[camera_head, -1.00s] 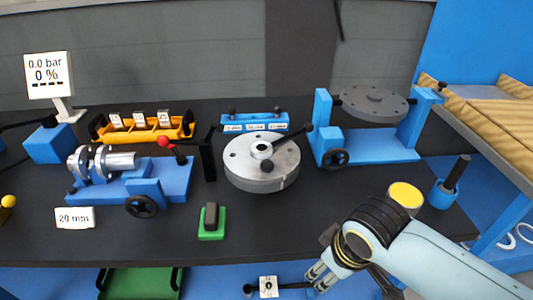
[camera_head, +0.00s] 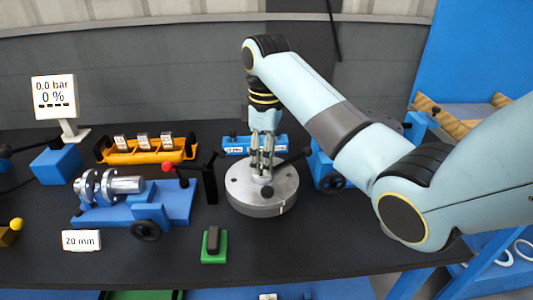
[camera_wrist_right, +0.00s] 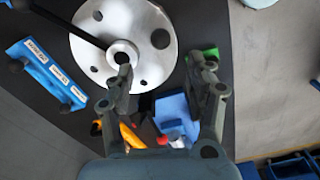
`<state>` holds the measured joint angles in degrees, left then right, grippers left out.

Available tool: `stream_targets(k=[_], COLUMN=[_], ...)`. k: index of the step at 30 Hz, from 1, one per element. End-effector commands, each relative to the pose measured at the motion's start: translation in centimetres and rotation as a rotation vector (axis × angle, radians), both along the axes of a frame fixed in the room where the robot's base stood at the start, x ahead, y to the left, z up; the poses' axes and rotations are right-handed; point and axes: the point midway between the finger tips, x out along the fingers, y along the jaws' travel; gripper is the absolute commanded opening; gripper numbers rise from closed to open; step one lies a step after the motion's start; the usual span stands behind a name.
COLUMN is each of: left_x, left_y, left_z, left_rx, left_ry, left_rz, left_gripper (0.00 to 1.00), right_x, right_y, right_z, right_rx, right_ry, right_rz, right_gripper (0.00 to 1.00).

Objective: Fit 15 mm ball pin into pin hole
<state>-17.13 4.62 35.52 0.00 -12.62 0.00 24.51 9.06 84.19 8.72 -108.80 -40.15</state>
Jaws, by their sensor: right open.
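My right gripper (camera_head: 262,166) is over the grey round flanged disc (camera_head: 240,203), fingers pointing down, open and empty. In the wrist view the open fingers (camera_wrist_right: 165,65) frame the disc's edge; the disc (camera_wrist_right: 100,22) shows a raised hub with a central hole (camera_wrist_right: 122,55) and several flange holes. A black bar (camera_wrist_right: 68,25) runs from the hub outward. The blue pin rack (camera_head: 236,146) stands behind the disc, partly hidden by my gripper. The wrist view shows the rack (camera_wrist_right: 38,72) with labels too small to read, so I cannot tell which pin is 15 mm. My left gripper is out of view.
A blue fixture (camera_head: 175,207) with a shaft and handwheel, an orange tray (camera_head: 150,154) and a black post (camera_head: 210,180) stand left. A green block (camera_head: 214,248) lies in front. My right arm hides much of the right-hand blue stand (camera_head: 318,165).

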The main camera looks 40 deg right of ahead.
Motion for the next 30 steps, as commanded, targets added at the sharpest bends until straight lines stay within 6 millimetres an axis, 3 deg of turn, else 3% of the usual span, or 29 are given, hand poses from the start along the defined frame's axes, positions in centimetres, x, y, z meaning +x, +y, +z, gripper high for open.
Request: stream_targets(k=[15, 21, 30], left_x=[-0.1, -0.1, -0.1], left_y=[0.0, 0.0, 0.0], left_z=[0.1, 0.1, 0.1], left_rx=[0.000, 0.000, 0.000], left_ry=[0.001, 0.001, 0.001], left_rz=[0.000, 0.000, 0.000], left_gripper=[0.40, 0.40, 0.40], right_x=[-0.1, -0.1, -0.1], right_y=[0.1, 0.0, 0.0], right_z=[-8.7, -10.2, -10.3], right_rx=[-0.001, 0.000, 0.000], right_ry=[0.001, -0.001, -0.003], right_rz=[-0.002, -0.002, -0.002], right_gripper=[0.55, 0.55, 0.52])
